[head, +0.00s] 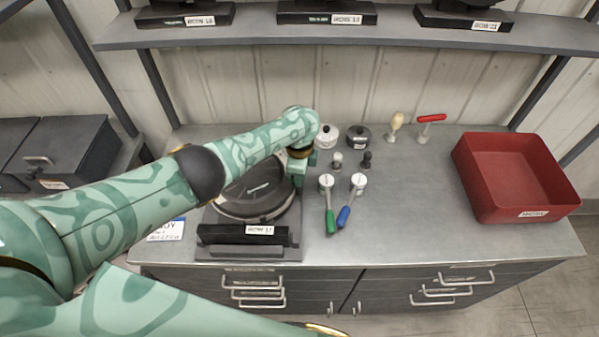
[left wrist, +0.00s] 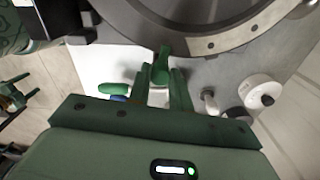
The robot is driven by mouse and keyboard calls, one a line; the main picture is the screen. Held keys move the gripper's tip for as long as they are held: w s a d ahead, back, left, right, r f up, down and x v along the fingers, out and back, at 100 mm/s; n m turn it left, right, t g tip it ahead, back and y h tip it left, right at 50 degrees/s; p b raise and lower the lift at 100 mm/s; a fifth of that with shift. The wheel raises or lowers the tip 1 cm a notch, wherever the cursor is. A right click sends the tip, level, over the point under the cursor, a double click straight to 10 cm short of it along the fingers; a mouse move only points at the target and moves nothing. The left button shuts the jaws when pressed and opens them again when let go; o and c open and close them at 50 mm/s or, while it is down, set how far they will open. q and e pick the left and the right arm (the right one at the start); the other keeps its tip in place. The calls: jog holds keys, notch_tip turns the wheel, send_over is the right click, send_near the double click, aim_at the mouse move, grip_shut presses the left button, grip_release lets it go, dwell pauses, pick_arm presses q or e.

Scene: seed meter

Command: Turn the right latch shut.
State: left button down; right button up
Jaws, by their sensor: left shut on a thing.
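The seed meter (head: 255,190) is a round dark housing with a lid, on a dark labelled base on the bench. Its pale rim also shows in the left wrist view (left wrist: 210,45). My left gripper (head: 298,175) is at the meter's right edge, pointing down. In the left wrist view the gripper (left wrist: 165,85) is shut on a green tab, the right latch (left wrist: 161,66), beside the rim. In the head view my gripper hides the latch, and its exact angle is hard to tell. My right gripper is not seen.
A green-handled tool (head: 330,220) and a blue-handled tool (head: 344,215) lie close right of the meter. A white pot (head: 327,138), a dark pot (head: 358,137) and small knobs stand behind. A red bin (head: 515,178) is at the right. A shelf (head: 350,38) runs above.

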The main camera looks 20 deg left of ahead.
pick_arm(q)
jog(key=shift+w, duration=0.1)
dwell(0.3)
jog(key=c, duration=1.3)
grip_release()
jog(key=shift+o, duration=0.2)
notch_tip(320, 180, up, 16)
jog(key=p, duration=0.7)
jog(key=shift+r, duration=0.15)
